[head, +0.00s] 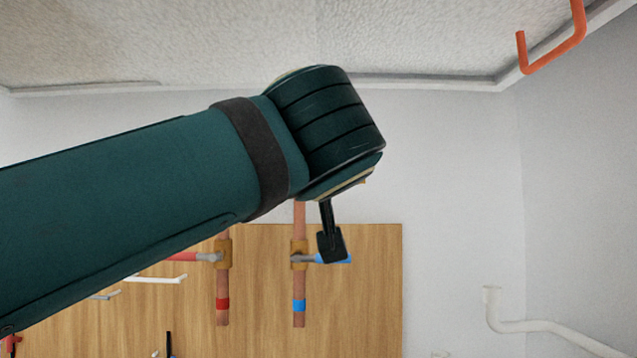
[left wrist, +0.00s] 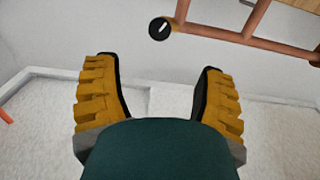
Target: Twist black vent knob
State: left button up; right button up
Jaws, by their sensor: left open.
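The black vent knob (left wrist: 160,28) shows in the left wrist view as a small round black disc with a white mark, at the end of a copper pipe. My left gripper (left wrist: 159,70) is open and empty, its two yellow-backed black fingers spread apart. The knob lies beyond the fingertips, roughly centred between them, and is not touched. In the head view my left arm comes in from the left, and its dark green wrist hides most of the gripper. I cannot make out the knob for certain in the head view. My right gripper is in neither view.
In the head view a wooden panel (head: 375,300) carries vertical copper pipes with a red-banded valve (head: 223,256) and a blue-banded valve (head: 299,254). An orange hook (head: 556,58) hangs at upper right; a white pipe (head: 535,326) is at lower right. Wall between is bare.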

pick_arm(q)
jog(key=w+p, duration=0.4)
jog(key=w, duration=0.9)
jog(key=shift+w+f, duration=0.15)
jog(key=shift+w, duration=0.15)
grip_shut()
